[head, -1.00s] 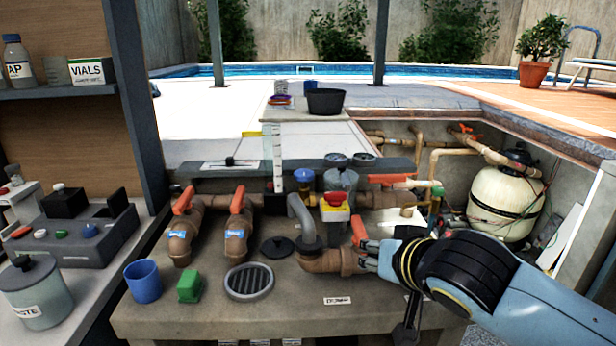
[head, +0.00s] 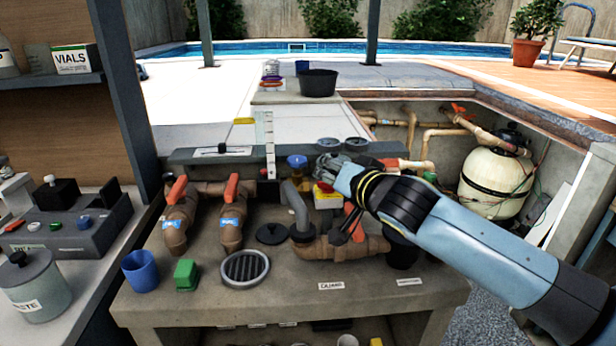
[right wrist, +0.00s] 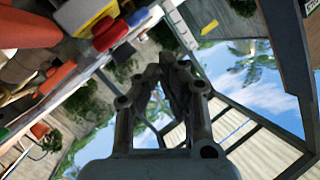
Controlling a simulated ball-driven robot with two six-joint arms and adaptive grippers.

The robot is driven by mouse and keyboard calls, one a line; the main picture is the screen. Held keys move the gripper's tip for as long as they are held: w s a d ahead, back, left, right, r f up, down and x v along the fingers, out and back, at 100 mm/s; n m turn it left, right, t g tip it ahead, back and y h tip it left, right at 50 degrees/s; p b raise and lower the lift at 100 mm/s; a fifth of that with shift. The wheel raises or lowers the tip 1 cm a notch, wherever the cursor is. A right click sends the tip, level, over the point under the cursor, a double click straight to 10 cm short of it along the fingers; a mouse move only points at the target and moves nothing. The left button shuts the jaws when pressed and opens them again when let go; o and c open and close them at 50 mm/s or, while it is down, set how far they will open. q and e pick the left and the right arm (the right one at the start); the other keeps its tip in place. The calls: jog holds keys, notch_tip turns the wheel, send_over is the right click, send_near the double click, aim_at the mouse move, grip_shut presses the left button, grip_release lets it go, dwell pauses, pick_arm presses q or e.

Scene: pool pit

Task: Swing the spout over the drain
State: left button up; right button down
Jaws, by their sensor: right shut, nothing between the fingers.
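The spout (head: 297,208) is a grey bent pipe that rises from a brown pipe fitting on the bench, with its bend at the top left. The drain (head: 245,268) is a round grey grate, in front and to the left of the spout's foot. My right gripper (head: 330,167) is shut and empty. My left gripper is out of view.
A blue cup (head: 141,275) and a green block (head: 186,275) stand left of the drain. A black disc (head: 272,234) lies between the drain and the spout. Orange-handled valves (head: 230,187) stand behind. A black cup (head: 403,252) is at the right.

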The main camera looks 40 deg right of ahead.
aim_at(294, 207)
jog(key=p+x, duration=0.1)
jog(key=x, duration=0.3)
jog(key=shift+r, duration=0.15)
jog(key=shift+w+a+f, duration=0.15)
jog(key=shift+a+f, duration=0.4)
jog(key=shift+f, duration=0.35)
jog(key=shift+w+a+f, duration=0.1)
jog(key=shift+a+f, duration=0.45)
jog(key=shift+f, duration=0.4)
jog(key=shift+s, duration=0.1)
